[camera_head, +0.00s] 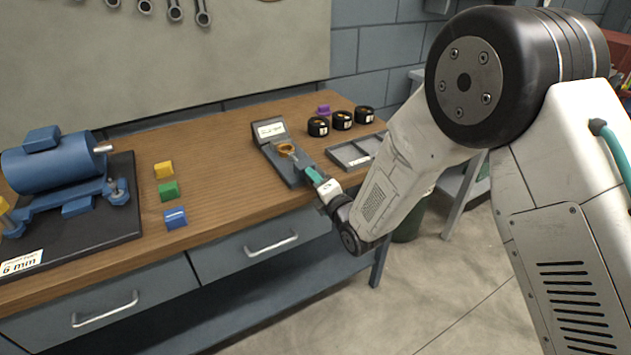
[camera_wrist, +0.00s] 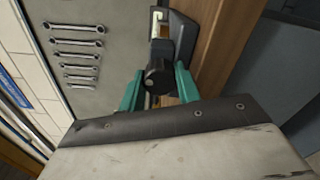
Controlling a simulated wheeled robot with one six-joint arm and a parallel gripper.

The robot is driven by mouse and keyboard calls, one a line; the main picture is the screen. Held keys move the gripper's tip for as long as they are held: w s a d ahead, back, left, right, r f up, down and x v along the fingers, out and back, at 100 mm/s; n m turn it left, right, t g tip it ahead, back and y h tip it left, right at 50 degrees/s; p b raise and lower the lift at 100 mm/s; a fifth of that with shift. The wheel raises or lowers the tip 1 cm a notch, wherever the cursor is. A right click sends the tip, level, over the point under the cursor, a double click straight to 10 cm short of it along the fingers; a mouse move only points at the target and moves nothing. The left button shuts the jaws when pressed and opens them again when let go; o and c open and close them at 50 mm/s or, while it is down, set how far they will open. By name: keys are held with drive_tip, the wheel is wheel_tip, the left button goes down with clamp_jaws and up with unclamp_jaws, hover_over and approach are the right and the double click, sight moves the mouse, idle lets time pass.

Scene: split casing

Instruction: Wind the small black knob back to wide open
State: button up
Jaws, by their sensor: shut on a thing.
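The small black knob (camera_wrist: 158,74) shows in the wrist view, round, with a small pale mark on its face. My gripper (camera_wrist: 159,88) has its two teal fingers on either side of the knob, shut on it. In the head view my gripper (camera_head: 314,174) reaches the front end of a grey measuring fixture (camera_head: 296,174); the knob is hidden there by the fingers. The display is too small to read.
A grey divided tray (camera_head: 347,156) lies close to the right of the fixture. Several black rings (camera_head: 341,121) and a purple block (camera_head: 323,110) stand behind it. Yellow, green and blue blocks (camera_head: 169,191) and a blue motor (camera_head: 55,165) are to the left. Bare wood lies between.

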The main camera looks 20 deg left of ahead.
drive_tip(key=shift+f+n, duration=0.1)
drive_tip(key=shift+n, duration=0.4)
drive_tip(key=o, duration=1)
drive_tip(key=shift+c, duration=0.2)
drive_tip(key=shift+s+d, duration=0.1)
drive_tip(key=v, duration=0.7)
drive_tip(key=shift+s+d, duration=0.2)
drive_tip(key=shift+s, duration=0.05)
